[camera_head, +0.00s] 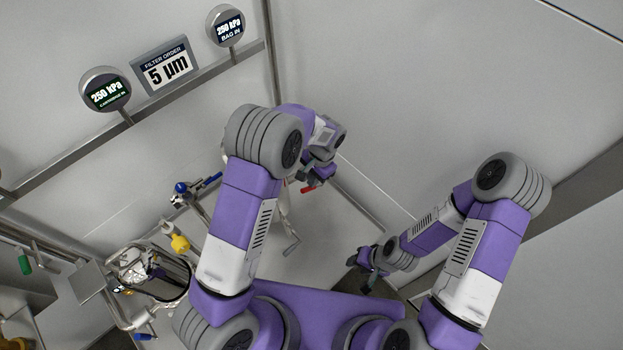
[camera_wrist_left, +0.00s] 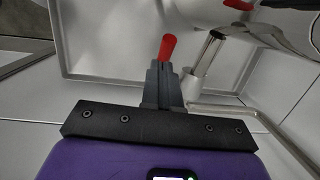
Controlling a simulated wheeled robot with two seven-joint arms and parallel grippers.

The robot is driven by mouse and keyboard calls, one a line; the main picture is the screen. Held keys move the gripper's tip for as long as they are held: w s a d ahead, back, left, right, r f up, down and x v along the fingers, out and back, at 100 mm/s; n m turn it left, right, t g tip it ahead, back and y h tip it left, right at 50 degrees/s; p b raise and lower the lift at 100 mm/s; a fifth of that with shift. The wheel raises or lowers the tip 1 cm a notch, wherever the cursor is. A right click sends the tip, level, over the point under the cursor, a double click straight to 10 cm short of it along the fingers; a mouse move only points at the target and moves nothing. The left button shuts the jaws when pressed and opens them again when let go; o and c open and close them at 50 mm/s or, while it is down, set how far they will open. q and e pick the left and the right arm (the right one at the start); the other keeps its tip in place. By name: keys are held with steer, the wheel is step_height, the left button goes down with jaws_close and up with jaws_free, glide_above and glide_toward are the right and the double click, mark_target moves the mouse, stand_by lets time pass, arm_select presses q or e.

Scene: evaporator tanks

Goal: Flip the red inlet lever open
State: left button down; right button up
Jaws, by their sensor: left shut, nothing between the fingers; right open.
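A red lever handle (camera_head: 308,189) shows just below my left gripper (camera_head: 318,174) in the head view, partly hidden by the arm and hand. In the left wrist view, a red handle (camera_wrist_left: 167,46) sticks out just beyond the tips of my shut left fingers (camera_wrist_left: 162,67). I cannot tell whether they touch it. A second red piece (camera_wrist_left: 240,4) is cut off at the top edge of that view. My right gripper (camera_head: 366,270) is open and low, well apart from the red handle.
A blue-handled valve (camera_head: 205,185) and a yellow valve part (camera_head: 178,242) stand left of my left arm, above a steel vessel (camera_head: 150,275). A metal pipe (camera_wrist_left: 210,55) runs right of the fingers.

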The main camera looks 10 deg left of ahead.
arm_select(q)
step_height(320, 180, up, 12)
steer(key=s+p, duration=0.2)
steer(key=p, duration=0.1)
steer(key=w+d+n+y, duration=0.25)
steer(key=w+n, duration=0.25)
steer(key=n, duration=1.5)
steer(key=shift+h, duration=0.25)
steer(key=x, duration=0.4)
steer(key=b+x, duration=0.1)
steer(key=x, duration=0.3)
steer(key=d+b+x, duration=0.1)
steer(key=x, duration=0.3)
steer(key=shift+s+f, duration=0.25)
steer(key=shift+f, duration=0.25)
steer(key=shift+s+a+f, duration=0.15)
steer(key=shift+s+f, duration=0.3)
steer(key=shift+f, duration=0.15)
steer(key=shift+b, duration=0.3)
